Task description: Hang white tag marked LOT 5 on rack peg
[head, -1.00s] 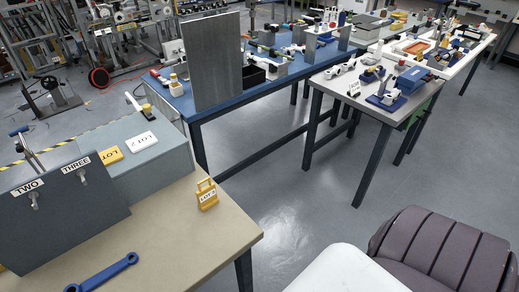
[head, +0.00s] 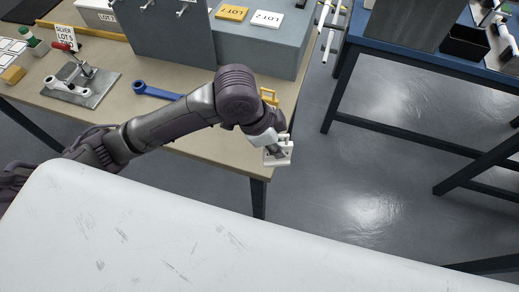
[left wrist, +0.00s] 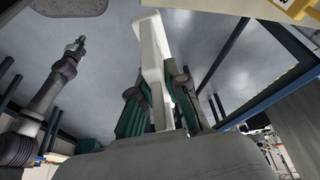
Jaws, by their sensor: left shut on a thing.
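My left gripper (head: 274,143) is shut on a white tag (head: 281,160), held just past the right front corner of the near table. In the left wrist view the tag (left wrist: 152,45) stands between the two fingers; no lettering on it can be read. The grey rack panel (head: 165,35) stands at the top, left of my gripper, with metal pegs (head: 181,12) along its upper part. The peg labels are out of view. Another arm of mine shows at left in the left wrist view, its small end (left wrist: 76,46) too unclear to read.
A yellow tag (head: 268,96) stands on the table (head: 215,143), partly behind my arm. A flat yellow tag (head: 232,13) and a white LOT 2 tag (head: 267,19) lie on the grey box (head: 275,48). A blue wrench (head: 155,91) and a clamp fixture (head: 80,85) lie left.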

